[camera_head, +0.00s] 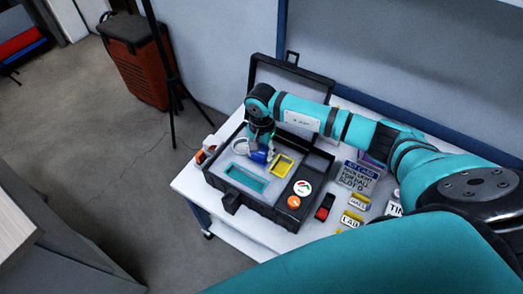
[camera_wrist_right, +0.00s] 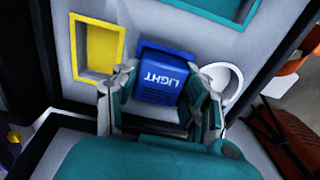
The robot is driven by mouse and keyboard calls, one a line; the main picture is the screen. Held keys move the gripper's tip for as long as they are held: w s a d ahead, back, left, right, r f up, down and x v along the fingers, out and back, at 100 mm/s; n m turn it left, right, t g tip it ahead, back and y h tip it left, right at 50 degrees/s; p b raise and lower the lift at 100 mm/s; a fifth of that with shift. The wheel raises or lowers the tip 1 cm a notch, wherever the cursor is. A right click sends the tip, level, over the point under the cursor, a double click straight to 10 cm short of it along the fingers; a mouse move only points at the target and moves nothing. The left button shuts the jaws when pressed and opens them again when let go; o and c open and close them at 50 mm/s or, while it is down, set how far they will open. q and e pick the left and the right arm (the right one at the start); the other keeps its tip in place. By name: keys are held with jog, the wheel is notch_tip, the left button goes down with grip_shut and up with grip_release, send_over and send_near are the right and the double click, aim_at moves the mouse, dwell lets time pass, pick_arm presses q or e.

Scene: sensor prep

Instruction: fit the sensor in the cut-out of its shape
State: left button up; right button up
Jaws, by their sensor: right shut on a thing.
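My right gripper (camera_head: 258,145) is shut on the blue sensor (camera_head: 259,157), over the inside of the open black case (camera_head: 262,209). In the right wrist view the two fingers (camera_wrist_right: 163,95) grip the sensor (camera_wrist_right: 163,72) by its sides, and its face reads LIGHT. The grey insert has a yellow-rimmed rectangular cut-out (camera_head: 292,160), a teal-rimmed longer one (camera_head: 246,178) and a white-rimmed round one (camera_head: 238,147). In the wrist view the sensor lies between the yellow rim (camera_wrist_right: 76,48) and the white ring (camera_wrist_right: 236,80). My left gripper is out of view.
The raised case lid (camera_head: 290,75) stands behind my arm. Right of the case are a sign (camera_head: 357,178), a black-and-red item (camera_head: 325,207) and several yellow-and-white labels (camera_head: 351,219). An orange item (camera_head: 204,155) lies at the case's left. A tripod and red-brown bin (camera_head: 140,65) stand beyond the table.

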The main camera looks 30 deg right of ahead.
jog(key=o, duration=1.1)
jog(key=shift+f, duration=0.1)
jog(key=shift+o, duration=0.5)
jog(key=shift+o, duration=0.9)
jog(key=shift+r+p, duration=2.1)
jog(key=shift+r, duration=1.45)
